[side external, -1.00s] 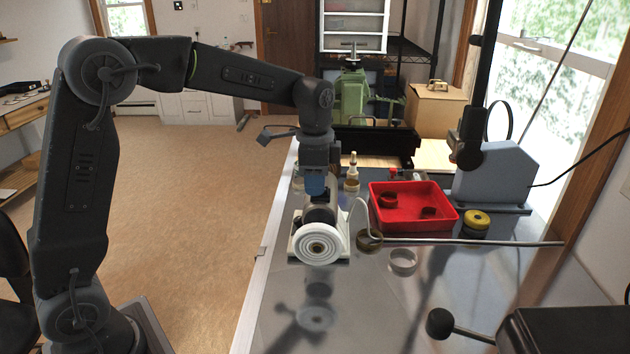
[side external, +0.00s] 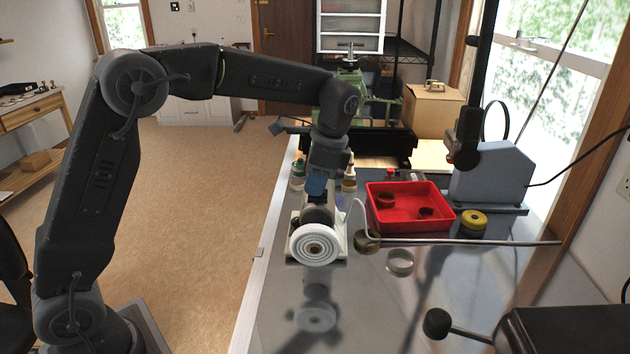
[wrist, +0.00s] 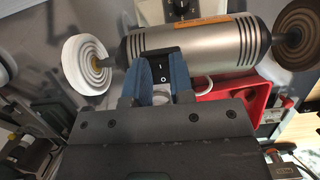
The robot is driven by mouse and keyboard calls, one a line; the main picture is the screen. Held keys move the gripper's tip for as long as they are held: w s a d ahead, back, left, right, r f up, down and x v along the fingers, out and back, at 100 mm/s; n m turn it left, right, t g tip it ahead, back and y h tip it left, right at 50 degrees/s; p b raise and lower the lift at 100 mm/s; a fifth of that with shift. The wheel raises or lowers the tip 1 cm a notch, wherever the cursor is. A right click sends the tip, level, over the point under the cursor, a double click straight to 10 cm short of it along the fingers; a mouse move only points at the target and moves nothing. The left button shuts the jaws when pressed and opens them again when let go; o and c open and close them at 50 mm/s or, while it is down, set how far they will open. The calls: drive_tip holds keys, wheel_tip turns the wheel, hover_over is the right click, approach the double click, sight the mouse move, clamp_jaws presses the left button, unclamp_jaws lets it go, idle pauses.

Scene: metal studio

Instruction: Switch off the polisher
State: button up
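The polisher (side external: 318,214) stands on the metal bench, its white buffing wheel (side external: 316,246) facing the side camera. In the wrist view its silver motor body (wrist: 195,46) lies across the top, with the white wheel (wrist: 86,64) at left and a brown wheel (wrist: 300,32) at right. A black rocker switch (wrist: 160,73) marked I and O shows on the body. My gripper (wrist: 160,70) has its blue fingers apart, one on each side of the switch; contact cannot be told. In the side view my gripper (side external: 316,186) is tilted just above the polisher, hiding part of it.
A red tray (side external: 408,222) with small ring-like parts stands right of the polisher. A yellow-and-black round tin (side external: 473,222), a clear ring-shaped dish (side external: 400,262) and a long rod (side external: 470,242) lie nearby. Small bottles (side external: 348,172) stand behind. The bench front is mostly clear.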

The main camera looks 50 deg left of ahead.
drive_tip(key=o, duration=0.4)
drive_tip(key=shift+o, duration=0.2)
drive_tip(key=v, duration=1.4)
drive_tip(key=shift+s+a, duration=0.15)
drive_tip(key=s+r+n+t+h, duration=0.1)
drive_tip(key=s+n+t, duration=0.3)
drive_tip(key=s, duration=0.9)
drive_tip(key=s+f+n+t+h, duration=0.1)
drive_tip(key=s+f+n+t, duration=0.2)
drive_tip(key=s+f, duration=0.7)
drive_tip(key=s+n, duration=0.2)
drive_tip(key=s, duration=0.1)
drive_tip(key=shift+s+f+t, duration=0.3)
drive_tip(key=shift+t, duration=0.1)
